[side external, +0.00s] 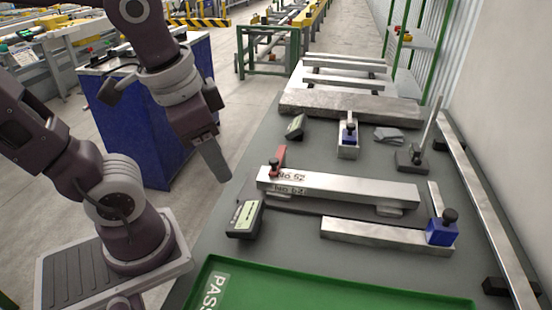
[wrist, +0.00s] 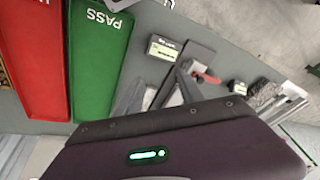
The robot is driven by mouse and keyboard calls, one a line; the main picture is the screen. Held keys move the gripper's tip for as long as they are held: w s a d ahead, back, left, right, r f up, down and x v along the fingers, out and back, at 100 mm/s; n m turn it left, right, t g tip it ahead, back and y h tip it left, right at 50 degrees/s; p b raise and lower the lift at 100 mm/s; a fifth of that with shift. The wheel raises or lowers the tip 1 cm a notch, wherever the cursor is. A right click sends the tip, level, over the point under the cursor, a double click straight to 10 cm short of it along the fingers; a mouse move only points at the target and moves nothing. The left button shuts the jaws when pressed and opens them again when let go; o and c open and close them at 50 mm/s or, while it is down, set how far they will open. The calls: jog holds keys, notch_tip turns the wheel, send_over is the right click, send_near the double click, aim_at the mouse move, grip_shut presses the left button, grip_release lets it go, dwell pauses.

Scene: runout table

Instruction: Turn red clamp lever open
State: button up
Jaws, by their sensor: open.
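The red clamp lever (side external: 278,160) stands at the left end of a long metal bar marked "No 52" (side external: 335,188) in the side view. In the wrist view the red lever (wrist: 208,77) shows just right of the right finger, near a dark plate (wrist: 197,57). My gripper (side external: 215,165) hangs in the air to the left of the lever, apart from it, with its fingers pointing down. In the wrist view my gripper's (wrist: 158,87) two grey fingers are spread with nothing held between them. The lower part of the lever is partly hidden there.
A green PASS tray (side external: 330,290) lies at the front, with a red tray (wrist: 38,60) beside it. A small labelled device (side external: 245,219) sits near the bar's left end. A blue-clamped bar (side external: 385,234) and an upright stand (side external: 412,159) are to the right.

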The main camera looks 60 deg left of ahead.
jog(key=w+a+f+m+g+y, duration=0.3)
jog(key=f+m+g+y, duration=0.1)
jog(key=m+t+y, duration=0.3)
jog(key=m+y, duration=1)
send_near(277, 163)
jog(key=a, duration=0.4)
jog(key=shift+w+a, duration=0.15)
jog(key=shift+w, duration=0.05)
jog(key=a, duration=0.7)
jog(key=shift+w, duration=0.4)
jog(key=shift+d, duration=0.1)
grip_shut()
